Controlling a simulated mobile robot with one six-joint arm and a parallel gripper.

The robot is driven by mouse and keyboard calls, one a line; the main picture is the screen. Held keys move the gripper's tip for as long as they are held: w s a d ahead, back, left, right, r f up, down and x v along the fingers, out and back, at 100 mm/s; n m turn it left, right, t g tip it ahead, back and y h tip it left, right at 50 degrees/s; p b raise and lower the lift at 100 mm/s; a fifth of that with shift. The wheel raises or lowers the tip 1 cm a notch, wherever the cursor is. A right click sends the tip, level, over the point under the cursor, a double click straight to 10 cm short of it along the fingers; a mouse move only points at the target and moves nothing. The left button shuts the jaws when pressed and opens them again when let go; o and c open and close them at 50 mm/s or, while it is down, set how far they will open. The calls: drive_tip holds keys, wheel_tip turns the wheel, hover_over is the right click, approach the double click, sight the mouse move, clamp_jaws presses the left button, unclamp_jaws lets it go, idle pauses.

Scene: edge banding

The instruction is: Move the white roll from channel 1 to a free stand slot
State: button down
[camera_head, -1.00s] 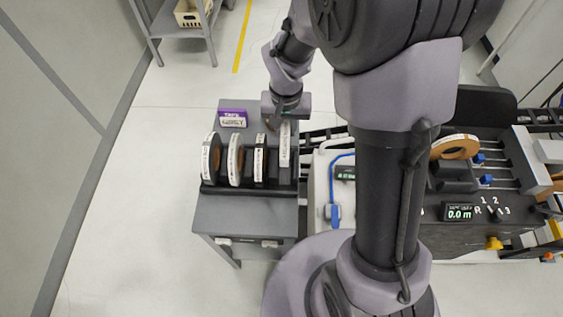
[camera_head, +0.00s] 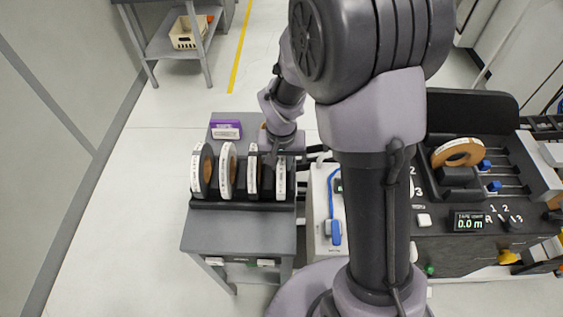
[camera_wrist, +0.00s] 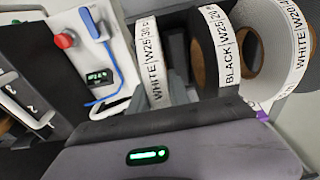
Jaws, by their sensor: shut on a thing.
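The white roll (camera_head: 281,179) stands upright at the right end of the black stand (camera_head: 240,205), in line with the other rolls. In the wrist view the white roll (camera_wrist: 154,62) shows its "WHITE W25" label. My gripper (camera_head: 280,152) is shut on it from behind and above; its fingertips are mostly hidden. The roll's lower edge appears level with its neighbours; I cannot tell whether it rests in the slot. A black-labelled roll (camera_wrist: 214,45) stands beside it, apart. Two more rolls (camera_head: 228,170) (camera_head: 202,170) stand to the left.
A purple box (camera_head: 226,130) lies behind the stand on the grey cart (camera_head: 225,238). A panel with a blue handle (camera_head: 334,230) stands close beside the cart. Open floor lies left.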

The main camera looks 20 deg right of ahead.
drive_tip(key=shift+f, duration=0.25)
drive_tip(key=c, duration=1.2)
unclamp_jaws()
drive_tip(key=shift+c, duration=0.2)
drive_tip(key=shift+r, duration=0.1)
drive_tip(key=r+p, duration=0.1)
drive_tip(key=r, duration=0.3)
drive_tip(key=s+r+p, duration=0.1)
drive_tip(key=r+p, duration=0.1)
drive_tip(key=r, duration=0.2)
drive_tip(key=r+p, duration=0.1)
drive_tip(key=r, duration=0.3)
drive_tip(key=shift+s+a+r+p, duration=0.15)
drive_tip(key=shift+a+p, duration=0.1)
drive_tip(key=shift+p, duration=0.15)
drive_tip(key=s+r+t, duration=0.2)
drive_tip(key=s+r, duration=0.4)
drive_tip(key=r, duration=0.3)
drive_tip(key=s+a+r+t+y, duration=0.25)
drive_tip(key=s+r, duration=0.35)
drive_tip(key=s, duration=0.6)
drive_tip(key=shift+m, duration=0.4)
drive_tip(key=f+b, duration=0.2)
drive_tip(key=a+f+b, duration=0.1)
drive_tip(key=f+b, duration=0.1)
drive_tip(key=b, duration=0.1)
drive_tip(key=shift+w+f, duration=0.15)
drive_tip(key=shift+f, duration=0.15)
